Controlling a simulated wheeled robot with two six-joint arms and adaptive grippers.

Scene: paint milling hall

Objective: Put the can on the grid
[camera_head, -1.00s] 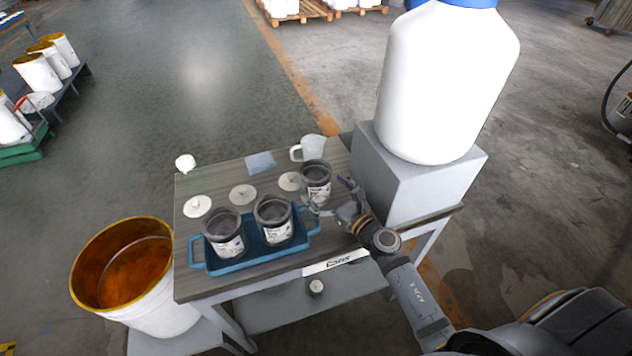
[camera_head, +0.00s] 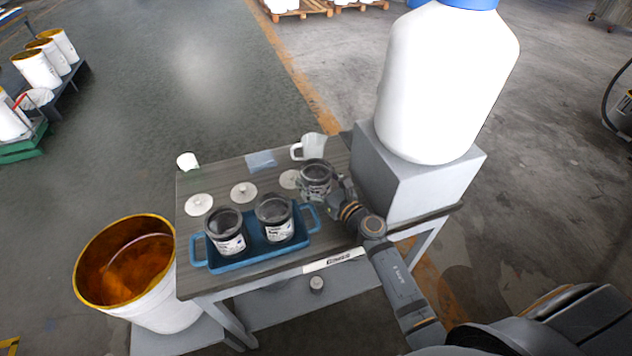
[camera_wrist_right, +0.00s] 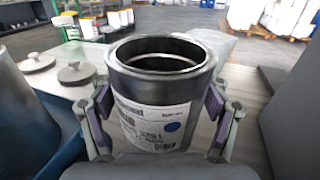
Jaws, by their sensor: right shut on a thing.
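A dark grey open can (camera_head: 316,174) with a white label is at the right part of the table, right of the blue tray. My right gripper (camera_head: 319,189) is shut on it, with a finger on either side. The wrist view shows the can (camera_wrist_right: 155,122) upright between the fingers, its label with a blue dot facing the camera. I cannot tell whether its base touches the table. Two similar cans, a left one (camera_head: 225,232) and a right one (camera_head: 274,219), stand in the blue tray (camera_head: 252,262). I cannot make out a grid. My left gripper is not in view.
Several pale round lids, one here (camera_head: 199,205), lie behind the tray. A white jug (camera_head: 309,147) and a blue-grey cloth (camera_head: 261,160) are at the table's back. A large white container (camera_head: 440,90) stands on a grey block at right. An orange-stained bucket (camera_head: 150,300) is at left.

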